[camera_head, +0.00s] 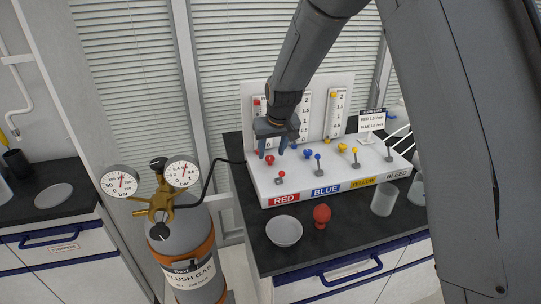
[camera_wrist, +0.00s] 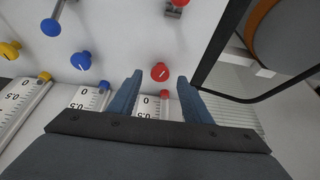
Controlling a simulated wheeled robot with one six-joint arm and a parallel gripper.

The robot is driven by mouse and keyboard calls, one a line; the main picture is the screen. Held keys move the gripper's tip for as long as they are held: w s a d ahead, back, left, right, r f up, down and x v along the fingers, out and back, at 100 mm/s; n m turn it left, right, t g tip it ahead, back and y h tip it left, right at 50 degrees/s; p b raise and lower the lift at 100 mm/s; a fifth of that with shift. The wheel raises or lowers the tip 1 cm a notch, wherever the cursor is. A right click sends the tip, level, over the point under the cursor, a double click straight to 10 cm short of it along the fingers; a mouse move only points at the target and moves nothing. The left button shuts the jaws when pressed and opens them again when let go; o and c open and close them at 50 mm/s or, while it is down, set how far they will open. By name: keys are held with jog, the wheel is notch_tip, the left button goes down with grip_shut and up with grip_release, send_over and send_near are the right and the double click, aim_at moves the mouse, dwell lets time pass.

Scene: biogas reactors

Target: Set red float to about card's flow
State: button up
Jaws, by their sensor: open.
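The red flowmeter scale stands at the left of the white panel in the head view, partly behind my arm. A red mark (camera_head: 256,101) shows near its top. In the wrist view a red piece (camera_wrist: 165,93) sits by the 0 end; I cannot tell which is the float. The card (camera_head: 372,120) at the right seems to read RED 1.5 and BLUE 1.0, in small print. The red knob (camera_head: 270,159) is just below my gripper (camera_head: 272,152). In the wrist view the knob (camera_wrist: 160,72) appears between the open fingertips, with a gap on each side.
The blue knob (camera_head: 308,154) and yellow knob (camera_head: 342,147) are to the right. Small levers stand in front, including the red one (camera_head: 281,174). A gas cylinder (camera_head: 188,250) stands left. A dish (camera_head: 284,231), red bulb (camera_head: 322,215) and beaker (camera_head: 384,199) are on the bench.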

jog(key=b+v, duration=0.1)
jog(key=v, duration=0.4)
jog(key=shift+s+r, duration=0.15)
jog(key=shift+r, duration=0.1)
jog(key=s+d+f+m+g, duration=0.1)
jog(key=s+d, duration=0.5)
jog(key=s, duration=0.3)
jog(key=s+d+f+m+g+h, duration=0.1)
jog(key=s+d+f, duration=0.1)
jog(key=s+d, duration=0.4)
jog(key=s+d+f+m+g, duration=0.1)
jog(key=s+d, duration=0.5)
jog(key=s, duration=0.8)
jog(key=shift+f, duration=0.2)
jog(key=shift+d, duration=0.1)
